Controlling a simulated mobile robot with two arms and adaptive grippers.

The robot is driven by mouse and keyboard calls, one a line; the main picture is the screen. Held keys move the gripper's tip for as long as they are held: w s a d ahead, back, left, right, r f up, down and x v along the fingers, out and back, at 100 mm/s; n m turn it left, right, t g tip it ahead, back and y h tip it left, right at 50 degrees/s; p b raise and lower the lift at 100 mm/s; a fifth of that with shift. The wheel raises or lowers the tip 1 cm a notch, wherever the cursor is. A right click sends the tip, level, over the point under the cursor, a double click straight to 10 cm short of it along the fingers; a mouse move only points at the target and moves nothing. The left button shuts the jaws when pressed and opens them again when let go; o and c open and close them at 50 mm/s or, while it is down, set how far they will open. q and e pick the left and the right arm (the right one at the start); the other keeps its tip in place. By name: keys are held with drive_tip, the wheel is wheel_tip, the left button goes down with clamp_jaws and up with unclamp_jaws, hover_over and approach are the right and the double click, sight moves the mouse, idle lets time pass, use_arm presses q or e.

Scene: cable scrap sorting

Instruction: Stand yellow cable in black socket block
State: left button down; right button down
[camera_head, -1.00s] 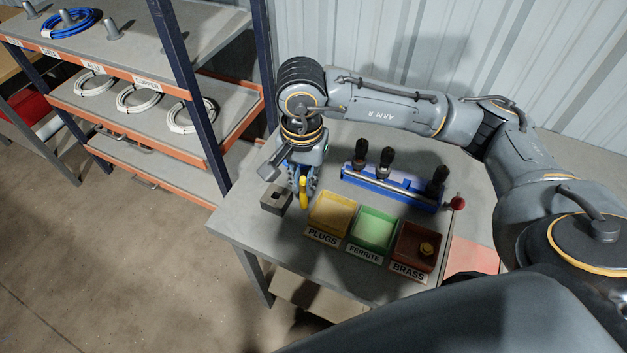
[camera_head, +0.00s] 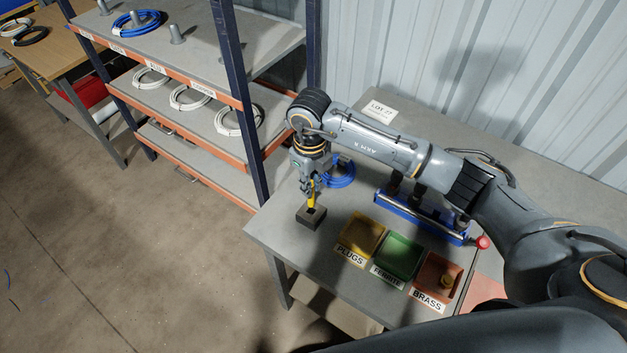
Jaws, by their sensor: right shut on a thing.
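The black socket block (camera_head: 310,219) sits on the grey table near its left edge, with a dark opening in its top. My right gripper (camera_head: 311,190) points down just above the block and is shut on the yellow cable (camera_head: 311,198). The cable is short and hangs roughly upright between the fingers. Its lower end is at or just above the block's opening; I cannot tell whether it has entered. My left gripper is not in view.
Yellow PLUGS (camera_head: 345,250), green FERRITE (camera_head: 386,270) and red BRASS (camera_head: 423,295) trays line the table front. A blue tool rack (camera_head: 425,219) stands behind them. A blue cable coil (camera_head: 341,176) lies behind my gripper. Shelving (camera_head: 262,165) stands close on the left.

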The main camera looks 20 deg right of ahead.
sight(311, 205)
drive_tip(key=shift+f+b, duration=1.4)
drive_tip(key=shift+f, duration=1)
drive_tip(key=shift+f, duration=0.1)
drive_tip(key=shift+f+b, duration=0.45)
drive_tip(key=shift+b, duration=0.3)
drive_tip(key=c, duration=1.3)
unclamp_jaws()
drive_tip(key=shift+o, duration=0.2)
